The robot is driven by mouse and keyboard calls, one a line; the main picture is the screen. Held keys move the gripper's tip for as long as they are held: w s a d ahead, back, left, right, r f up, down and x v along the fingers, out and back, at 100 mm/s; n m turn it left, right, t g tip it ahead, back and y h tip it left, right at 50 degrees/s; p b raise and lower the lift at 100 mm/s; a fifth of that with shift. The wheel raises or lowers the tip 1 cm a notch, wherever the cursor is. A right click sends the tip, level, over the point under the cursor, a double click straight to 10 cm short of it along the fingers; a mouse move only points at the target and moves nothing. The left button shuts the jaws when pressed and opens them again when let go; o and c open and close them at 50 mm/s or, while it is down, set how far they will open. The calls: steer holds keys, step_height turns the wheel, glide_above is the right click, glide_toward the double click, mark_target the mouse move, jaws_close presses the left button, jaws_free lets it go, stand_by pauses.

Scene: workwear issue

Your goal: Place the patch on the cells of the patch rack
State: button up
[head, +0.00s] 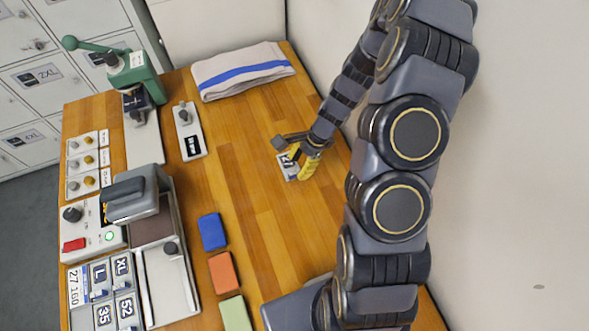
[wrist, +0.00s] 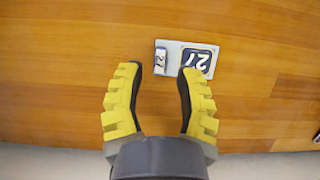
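The patch is a light grey plate with a dark blue square reading 27. It lies on the wooden table, partly hidden by my gripper in the head view (head: 287,168). In the wrist view the patch (wrist: 197,60) has a small raised grip block (wrist: 161,57) at its left end. My gripper (head: 302,163) is over the patch, and its yellow fingers (wrist: 161,74) are open and empty. The grip block lines up with the gap between the fingertips; height above it is unclear. The patch rack (head: 103,292), at the lower left, holds several patches marked L, XL, 35 and 52.
A heat-press-like machine (head: 137,196) stands beside the rack. Blue (head: 212,231), orange (head: 222,272) and green (head: 235,314) pieces lie right of it. A folded towel (head: 243,71) and green lever press (head: 137,75) are at the back. The table's middle is clear.

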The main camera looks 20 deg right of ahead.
steer(key=v, duration=0.9)
steer(key=s+a+r+n+g+h, duration=0.1)
steer(key=s+a+r+n, duration=0.2)
steer(key=r+n, duration=0.15)
steer(key=s+a+r+n, duration=0.3)
steer(key=a+r+n, duration=0.1)
steer(key=r, duration=0.2)
steer(key=s+r+n+h, duration=0.1)
steer(key=s+r+n, duration=0.3)
steer(key=s, duration=0.2)
steer(key=s+a+r+n+g+h, duration=0.1)
steer(key=s+r+n+h, duration=0.1)
steer(key=s+n, duration=0.3)
steer(key=s+r, duration=0.1)
steer(key=s, duration=0.1)
steer(key=shift+s+a+r, duration=0.25)
steer(key=shift+r, duration=0.15)
steer(key=shift+o, duration=1)
steer(key=shift+s+d+r+n, duration=0.1)
steer(key=shift+s+n, duration=0.15)
steer(key=shift+s, duration=0.2)
steer(key=shift+w, duration=0.15)
